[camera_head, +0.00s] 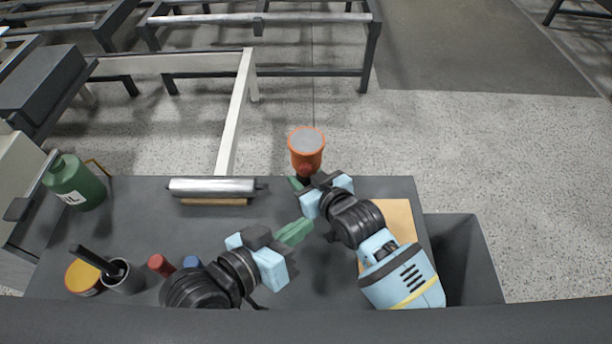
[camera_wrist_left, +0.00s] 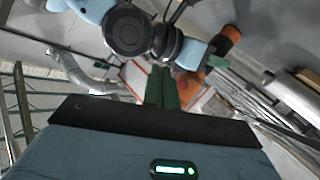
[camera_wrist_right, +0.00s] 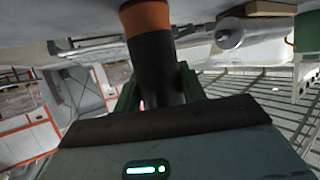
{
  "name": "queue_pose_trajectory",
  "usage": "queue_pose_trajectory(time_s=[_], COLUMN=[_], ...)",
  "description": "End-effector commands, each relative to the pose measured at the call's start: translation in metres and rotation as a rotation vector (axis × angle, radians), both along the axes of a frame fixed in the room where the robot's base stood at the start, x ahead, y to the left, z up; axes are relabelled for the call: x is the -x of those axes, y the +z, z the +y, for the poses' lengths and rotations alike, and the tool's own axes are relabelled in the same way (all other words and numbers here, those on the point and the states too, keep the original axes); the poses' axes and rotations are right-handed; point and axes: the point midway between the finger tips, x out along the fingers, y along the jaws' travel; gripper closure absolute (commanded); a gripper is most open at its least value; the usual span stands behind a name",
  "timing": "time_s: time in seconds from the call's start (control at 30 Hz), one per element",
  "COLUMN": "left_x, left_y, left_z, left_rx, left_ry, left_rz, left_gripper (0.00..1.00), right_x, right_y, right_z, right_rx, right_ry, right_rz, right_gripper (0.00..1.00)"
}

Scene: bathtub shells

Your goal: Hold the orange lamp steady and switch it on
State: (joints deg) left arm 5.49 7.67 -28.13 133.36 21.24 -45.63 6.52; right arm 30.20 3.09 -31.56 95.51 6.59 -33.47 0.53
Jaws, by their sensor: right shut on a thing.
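The orange lamp (camera_head: 306,158), with a grey round face, stands out at the far edge of the dark table. My right gripper (camera_head: 302,184) is shut on its dark grip. In the right wrist view the black grip (camera_wrist_right: 154,65) runs between my green fingers, with an orange part above it. My left gripper (camera_head: 303,229) is to the near side of the lamp, apart from it, over the table. Its green fingers lie close together with nothing between them, also in the left wrist view (camera_wrist_left: 162,82).
A metal roller (camera_head: 212,187) lies at the table's far edge. A green bottle (camera_head: 74,183), a grey cup (camera_head: 124,279) with a dark tool and a yellow tin (camera_head: 82,277) stand at the left. A tan board (camera_head: 399,216) and a dark bin (camera_head: 474,244) are at the right.

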Motion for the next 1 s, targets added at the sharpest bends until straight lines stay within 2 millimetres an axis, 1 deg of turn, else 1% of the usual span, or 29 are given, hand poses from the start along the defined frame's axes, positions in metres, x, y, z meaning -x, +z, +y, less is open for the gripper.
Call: queue_pose_trajectory(time_s=[0.17,0.5,0.7,0.8,1.0], left_x=[-0.010,-0.052,-0.074,-0.081,-0.088], left_y=[0.000,0.000,0.000,0.000,0.000], left_z=[0.000,-0.001,-0.001,-0.002,-0.002], left_rx=[-0.001,-0.002,-0.003,-0.001,-0.001], left_ry=[0.002,0.003,0.001,0.002,0.002], left_rz=[-0.003,-0.004,-0.004,-0.004,-0.003], left_gripper=[1.00,1.00,1.00,1.00,1.00], right_x=[0.000,0.000,0.000,0.000,0.000], right_y=[0.000,0.001,0.001,0.001,0.001], right_z=[0.000,0.000,0.000,0.000,0.000], right_rx=[-0.001,-0.001,-0.001,-0.001,-0.001], right_ry=[0.000,0.000,0.000,0.000,0.000], right_rz=[-0.001,-0.001,-0.001,-0.001,-0.001], right_gripper=[0.86,0.86,0.86,0.86,0.86])
